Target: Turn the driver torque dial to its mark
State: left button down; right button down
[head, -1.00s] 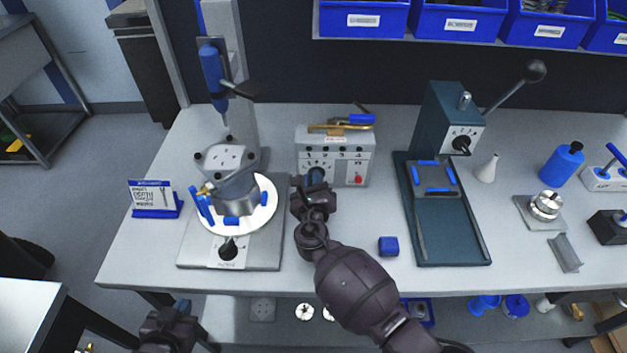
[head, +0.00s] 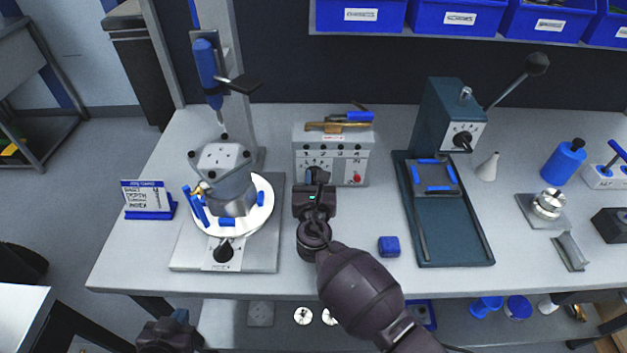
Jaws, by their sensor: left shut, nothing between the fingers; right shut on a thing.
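The grey driver controller box (head: 334,152) stands at the back middle of the bench, with numbered marks, black knobs and a red button on its front. The torque dial is on the lower left of this front, and its scale (head: 314,162) shows just above my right gripper. My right gripper (head: 317,176) is shut on the dial, reaching it from the front. The gripper hides the dial's body, so I cannot read its pointer against the mark. My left gripper (head: 178,320) is shut and empty, low at the left, off the bench's front edge.
Left of the box, a grey housing (head: 224,178) sits on a round white fixture, with a blue driver (head: 207,68) hanging above. A sign (head: 148,198) stands farther left. Right are a blue block (head: 388,246) and a green press (head: 446,230).

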dwell(0.4)
jog(key=c, duration=1.1)
grip_release()
jog(key=shift+c, duration=0.2)
jog(key=shift+s, duration=0.1)
jog(key=s, duration=1)
jog(key=shift+s, duration=0.35)
